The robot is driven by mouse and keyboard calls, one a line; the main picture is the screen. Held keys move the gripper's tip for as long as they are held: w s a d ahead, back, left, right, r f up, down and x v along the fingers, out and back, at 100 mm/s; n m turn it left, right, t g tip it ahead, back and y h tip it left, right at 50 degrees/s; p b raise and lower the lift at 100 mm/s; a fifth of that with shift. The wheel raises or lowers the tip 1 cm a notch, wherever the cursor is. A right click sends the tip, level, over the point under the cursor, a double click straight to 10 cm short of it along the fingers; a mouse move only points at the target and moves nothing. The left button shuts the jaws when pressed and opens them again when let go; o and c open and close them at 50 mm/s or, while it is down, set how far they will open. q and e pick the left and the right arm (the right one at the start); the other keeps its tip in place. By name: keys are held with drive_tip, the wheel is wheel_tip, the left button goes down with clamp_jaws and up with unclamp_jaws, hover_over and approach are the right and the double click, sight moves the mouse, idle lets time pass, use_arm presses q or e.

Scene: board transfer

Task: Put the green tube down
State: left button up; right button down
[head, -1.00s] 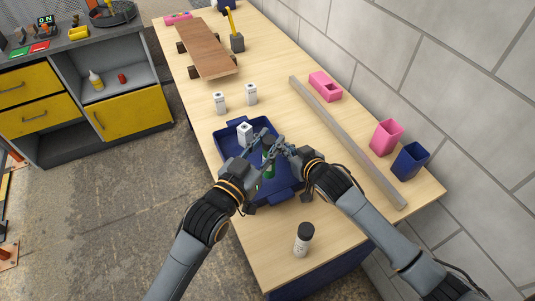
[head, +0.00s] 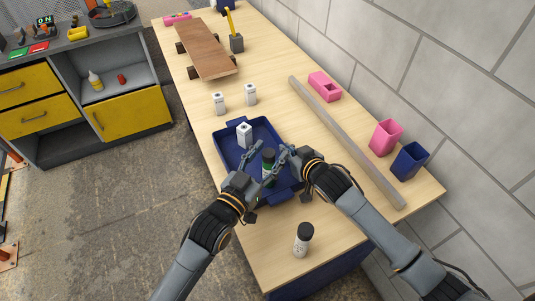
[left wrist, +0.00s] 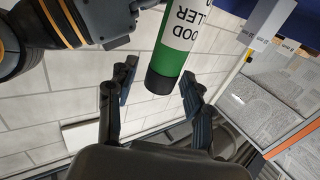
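The green tube (head: 268,164) has a dark end and stands roughly upright over the blue tray (head: 231,154). In the left wrist view the tube (left wrist: 172,57) shows a green and white body with black lettering. My right gripper (head: 278,165) appears shut on the tube, though its fingertips are partly hidden. My left gripper (head: 258,164) is open beside the tube. Its two fingers stand apart in the left wrist view (left wrist: 158,78), with the tube's dark end beyond and between them, seemingly not gripped.
A white block-like container (head: 244,133) stands in the tray's far part. Two white containers stand behind the tray, one of them at the right (head: 250,94). A long grey bar (head: 345,140) and pink and blue bins lie right.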

use_arm(q)
drive_tip(key=shift+s+a+r, duration=0.1)
drive_tip(key=shift+r, duration=0.05)
drive_tip(key=v, duration=1.1)
drive_tip(key=shift+s+a, duration=0.2)
drive_tip(key=shift+s, duration=0.15)
use_arm(e)
drive_tip(key=c, duration=1.4)
unclamp_jaws()
drive_tip(key=shift+c, duration=0.2)
